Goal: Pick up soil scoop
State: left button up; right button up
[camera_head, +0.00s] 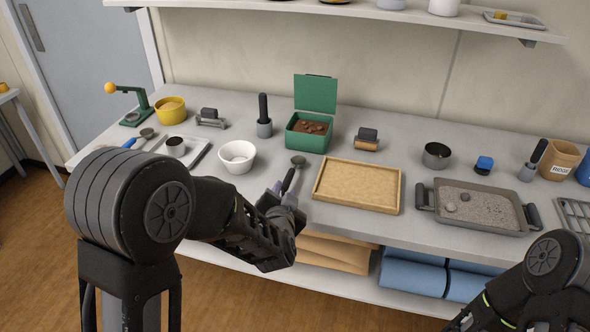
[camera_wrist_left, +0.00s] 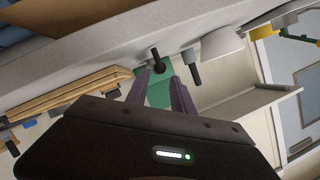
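My left gripper (camera_head: 285,190) is at the handle end, low by the table's front edge, fingers apart and nothing held. In the left wrist view the picture is upside down. There the scoop (camera_wrist_left: 157,61) shows just beyond and between the spread fingertips (camera_wrist_left: 160,80). I cannot tell whether a finger touches it. A blue-handled spoon (camera_head: 141,138) lies at the far left. My right arm shows at bottom right, its gripper out of view.
The green soil box (camera_head: 307,138) stands open behind the scoop. A wooden tray (camera_head: 400,189) lies close on its right. A grey tray of soil (camera_head: 480,205) is farther right.

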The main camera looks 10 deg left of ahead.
aim_at(287, 185)
pick_arm(q)
jog(key=shift+x, duration=0.95)
jog(key=p+x, duration=0.1)
jog(key=x, duration=0.4)
jog(key=shift+w+d, duration=0.1)
jog(key=shift+w, duration=0.1)
jog(key=shift+c, duration=0.2)
grip_shut()
